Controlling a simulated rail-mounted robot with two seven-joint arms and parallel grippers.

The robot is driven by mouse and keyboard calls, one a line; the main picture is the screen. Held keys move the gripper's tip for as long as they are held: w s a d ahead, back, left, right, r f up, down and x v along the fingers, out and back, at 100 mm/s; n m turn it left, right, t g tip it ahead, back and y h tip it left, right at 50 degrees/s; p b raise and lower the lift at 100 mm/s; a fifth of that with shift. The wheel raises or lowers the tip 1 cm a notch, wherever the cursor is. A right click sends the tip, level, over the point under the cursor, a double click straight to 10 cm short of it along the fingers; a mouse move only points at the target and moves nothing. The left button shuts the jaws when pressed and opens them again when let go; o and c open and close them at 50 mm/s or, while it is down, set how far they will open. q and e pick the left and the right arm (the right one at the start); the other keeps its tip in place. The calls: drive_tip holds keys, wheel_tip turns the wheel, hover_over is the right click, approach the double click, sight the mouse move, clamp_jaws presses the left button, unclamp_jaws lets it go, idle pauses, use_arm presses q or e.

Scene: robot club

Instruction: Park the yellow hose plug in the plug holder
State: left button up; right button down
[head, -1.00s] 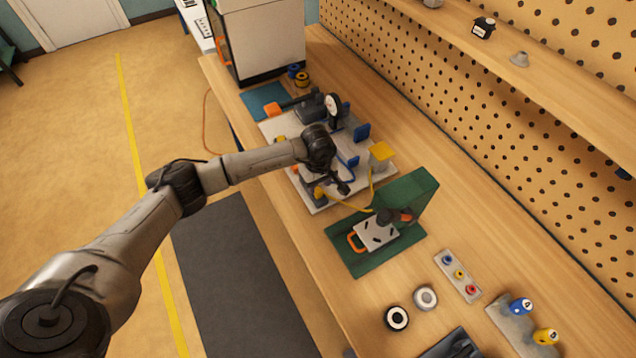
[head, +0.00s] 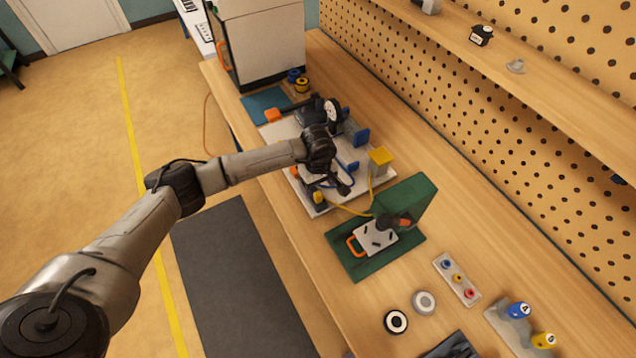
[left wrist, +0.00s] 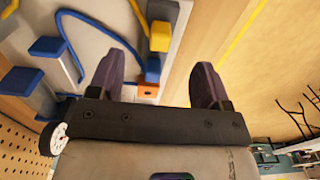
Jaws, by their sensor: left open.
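My left gripper (head: 340,186) is over the grey board (head: 318,209) on the bench; its fingers are small and partly covered by my wrist in the head view. In the left wrist view its two dark fingers (left wrist: 163,82) are apart, with nothing clearly held between them. A yellow piece (left wrist: 160,36), which may be the hose plug, sits against a grey block just beyond the left finger, with a blue piece (left wrist: 153,68) beside it. A yellow hose (head: 350,210) curves along the board's near edge. I cannot tell for certain which part is the plug holder.
A yellow-topped post (head: 381,156) and blue blocks (head: 361,136) stand on the board. A green stand (head: 410,200) with an orange-handled plate is close to its right. A white-fronted cabinet (head: 262,45) stands at the far end. Bare bench lies along the pegboard.

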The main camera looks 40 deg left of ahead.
wheel_tip(320, 180, down, 2)
drive_tip(key=shift+a+b, duration=0.15)
drive_tip(key=shift+b, duration=0.8)
use_arm(q)
wheel_tip(320, 180, up, 14)
drive_tip(key=shift+f, duration=0.1)
